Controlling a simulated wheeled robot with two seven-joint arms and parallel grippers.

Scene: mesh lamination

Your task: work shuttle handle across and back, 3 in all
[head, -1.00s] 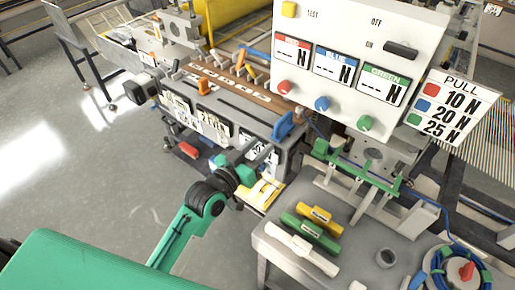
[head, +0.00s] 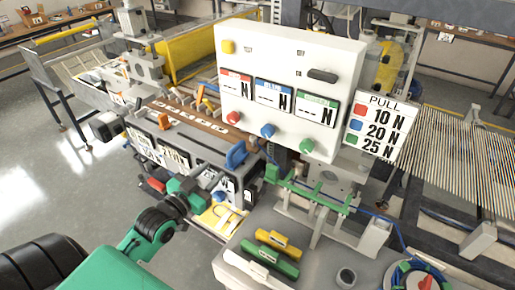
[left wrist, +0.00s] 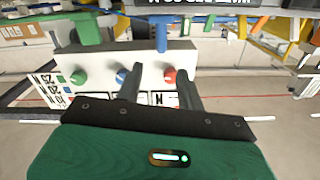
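My left gripper (head: 203,186) reaches in front of the machine's right end, below the upright blue handle (head: 236,155) on its top edge. In the left wrist view its two dark fingers (left wrist: 158,86) stand apart with nothing visible between them. A blue post (left wrist: 161,33) shows beyond the fingers there, apart from them. An orange handle (head: 165,118) sits on the machine's front left. I cannot tell which of these is the shuttle handle. My right gripper is not in view.
A white panel (head: 290,60) with red, blue and green knobs stands right of the machine. A PULL sign (head: 381,127) hangs beside it. Yellow (head: 279,240), green (head: 271,262) and white bars lie on the grey table (head: 318,262) at front.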

